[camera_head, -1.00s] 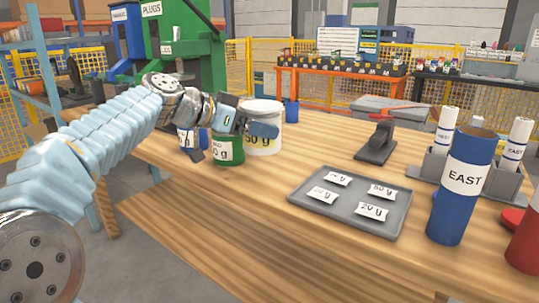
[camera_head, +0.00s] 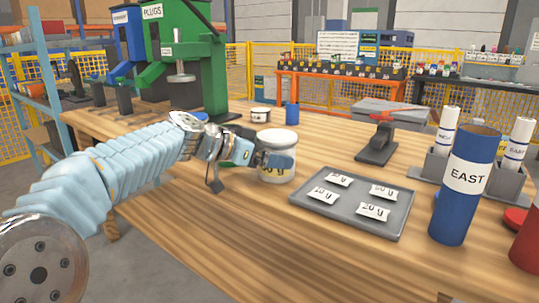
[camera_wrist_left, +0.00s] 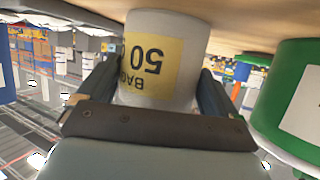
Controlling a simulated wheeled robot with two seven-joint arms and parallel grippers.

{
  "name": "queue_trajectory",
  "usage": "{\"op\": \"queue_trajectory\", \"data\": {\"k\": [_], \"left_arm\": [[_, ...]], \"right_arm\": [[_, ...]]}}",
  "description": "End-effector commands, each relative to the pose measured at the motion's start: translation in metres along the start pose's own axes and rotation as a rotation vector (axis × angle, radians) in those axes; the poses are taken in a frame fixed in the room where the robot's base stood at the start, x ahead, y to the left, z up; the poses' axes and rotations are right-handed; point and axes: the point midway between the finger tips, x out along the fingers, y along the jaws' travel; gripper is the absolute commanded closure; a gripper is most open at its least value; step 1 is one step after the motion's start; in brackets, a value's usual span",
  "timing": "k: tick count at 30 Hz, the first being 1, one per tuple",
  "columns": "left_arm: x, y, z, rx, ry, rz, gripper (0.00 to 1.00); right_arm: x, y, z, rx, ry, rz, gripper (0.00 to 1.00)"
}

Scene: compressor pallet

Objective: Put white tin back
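In the head view one finger (camera_head: 279,162) crosses the tin's front. My right gripper is not in view.
A grey tray (camera_head: 350,222) with several labelled packets lies right of the tin. A small white tin (camera_head: 261,115) and a blue cup (camera_head: 292,114) stand behind. A blue EAST tube (camera_head: 463,190) stands at the right. Bare wood lies in front.

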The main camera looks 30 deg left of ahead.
Motion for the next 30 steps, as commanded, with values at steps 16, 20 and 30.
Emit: {"op": "queue_trajectory", "data": {"k": [16, 20, 30], "left_arm": [[-0.037, 0.0, -0.002, 0.002, 0.002, -0.004, 0.0], [-0.069, 0.0, -0.002, 0.002, 0.002, -0.003, 0.0], [-0.119, 0.0, -0.002, 0.0, 0.0, -0.001, 0.0]], "right_arm": [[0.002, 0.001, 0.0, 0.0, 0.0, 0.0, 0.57], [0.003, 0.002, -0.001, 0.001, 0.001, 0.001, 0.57], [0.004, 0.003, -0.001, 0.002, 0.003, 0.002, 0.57]]}}
